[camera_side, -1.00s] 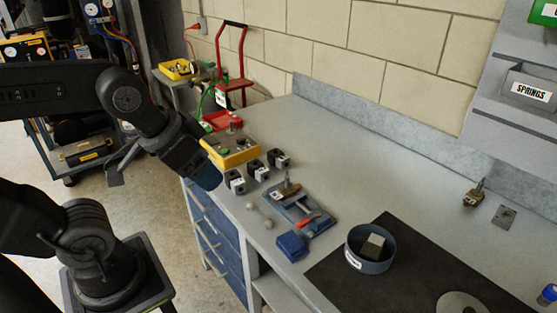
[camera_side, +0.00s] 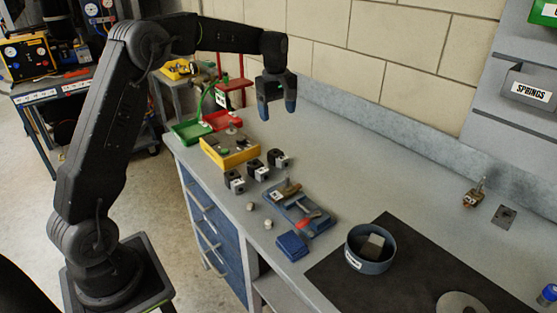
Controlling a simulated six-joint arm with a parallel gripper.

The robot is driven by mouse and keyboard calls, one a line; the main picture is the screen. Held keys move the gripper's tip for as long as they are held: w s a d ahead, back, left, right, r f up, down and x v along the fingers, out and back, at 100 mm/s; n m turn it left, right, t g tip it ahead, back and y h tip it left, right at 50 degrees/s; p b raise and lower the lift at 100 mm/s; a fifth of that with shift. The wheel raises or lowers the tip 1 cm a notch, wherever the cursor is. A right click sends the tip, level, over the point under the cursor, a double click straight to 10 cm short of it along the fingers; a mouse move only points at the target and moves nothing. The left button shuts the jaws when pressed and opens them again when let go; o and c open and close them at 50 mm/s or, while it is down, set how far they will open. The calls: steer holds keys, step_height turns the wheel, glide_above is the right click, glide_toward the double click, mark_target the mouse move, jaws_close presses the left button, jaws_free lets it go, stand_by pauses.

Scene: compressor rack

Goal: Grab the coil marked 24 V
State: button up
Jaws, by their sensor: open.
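Three small black coils with pale label faces stand in a slanting row on the bench: a front-left coil (camera_side: 234,181), a middle coil (camera_side: 257,169) and a back-right coil (camera_side: 278,158). Their markings are too small to read, so I cannot tell which is marked 24 V. My gripper (camera_side: 277,111) is open and empty, with its fingers pointing down. It is in the air above the bench, over the area behind the coils, and touches nothing.
A blue fixture (camera_side: 300,213), a blue block (camera_side: 292,246) and a round blue bowl (camera_side: 369,262) stand nearer.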

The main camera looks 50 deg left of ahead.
steer(key=w+a+f+n, duration=0.2)
steer(key=a+f, duration=0.1)
steer(key=f, duration=0.1)
glide_above(279, 154)
steer(key=shift+g, duration=0.3)
steer(key=f, duration=0.8)
steer(key=shift+s+a+f, duration=0.1)
steer(key=shift+s+a, duration=0.05)
steer(key=shift+s, duration=0.2)
steer(key=shift+w+f, duration=0.15)
steer(key=shift+f, duration=1.35)
steer(key=shift+w+f, duration=0.1)
steer(key=shift+f, duration=1.35)
steer(key=c, duration=1)
steer(key=shift+c, duration=0.6)
steer(key=shift+r, duration=0.15)
